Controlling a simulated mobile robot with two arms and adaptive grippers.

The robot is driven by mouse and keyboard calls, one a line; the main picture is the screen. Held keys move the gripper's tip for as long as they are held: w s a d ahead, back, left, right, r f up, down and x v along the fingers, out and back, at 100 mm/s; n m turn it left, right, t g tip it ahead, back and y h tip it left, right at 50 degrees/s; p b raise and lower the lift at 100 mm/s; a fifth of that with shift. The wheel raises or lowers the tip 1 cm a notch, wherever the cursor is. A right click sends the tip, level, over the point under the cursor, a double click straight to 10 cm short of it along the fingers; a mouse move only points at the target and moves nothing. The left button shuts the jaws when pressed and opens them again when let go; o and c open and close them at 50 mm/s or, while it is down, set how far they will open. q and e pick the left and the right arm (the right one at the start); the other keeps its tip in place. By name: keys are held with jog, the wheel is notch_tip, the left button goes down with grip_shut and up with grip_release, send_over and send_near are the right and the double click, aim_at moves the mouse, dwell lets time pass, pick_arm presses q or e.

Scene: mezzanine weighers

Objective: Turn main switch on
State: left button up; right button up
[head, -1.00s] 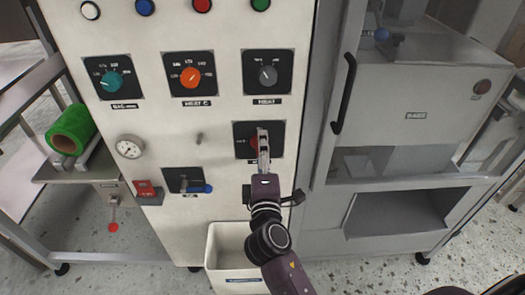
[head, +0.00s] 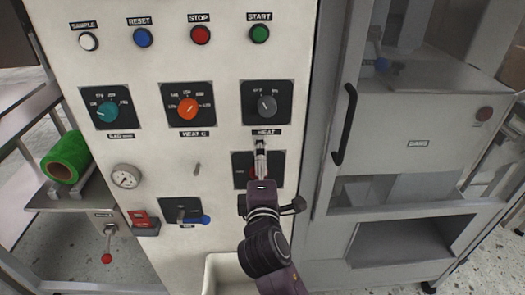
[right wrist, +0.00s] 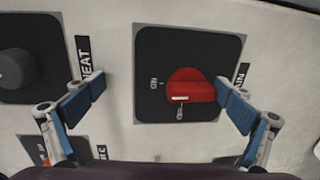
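The main switch is a red rotary knob (right wrist: 190,87) on a black square plate, with a label ending in "AIN" beside it in the right wrist view. In the head view its plate (head: 238,160) is low on the right of the white panel, and my right gripper and arm hide much of it. My right gripper (head: 261,147) is in front of this plate, tips near the HEAT label. In the right wrist view my right gripper (right wrist: 155,103) is open and empty. One finger is left of the plate, the other near its right edge, right of the knob. My left gripper is not in view.
The panel holds a grey HEAT knob (head: 267,105), an orange knob (head: 188,108), a teal knob (head: 107,111), push buttons, a gauge (head: 126,176) and a blue-ended lever (head: 198,219). A cabinet with a black handle (head: 345,124) stands right. A white bin (head: 226,270) is below.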

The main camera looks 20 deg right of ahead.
jog(key=shift+s+a+r, duration=0.15)
jog(key=shift+a+r, duration=0.05)
jog(key=shift+r, duration=0.55)
jog(key=shift+c, duration=0.9)
jog(key=shift+s+a+r+t, duration=0.15)
jog(key=shift+s+t, duration=0.15)
jog(key=shift+s, duration=0.1)
jog(key=shift+c, duration=1.1)
jog(key=shift+s+a+f, duration=0.15)
jog(key=shift+s+f, duration=0.05)
jog(key=shift+s, duration=0.4)
jog(key=shift+c, duration=0.7)
jog(key=v, duration=0.8)
jog(key=shift+f, duration=0.4)
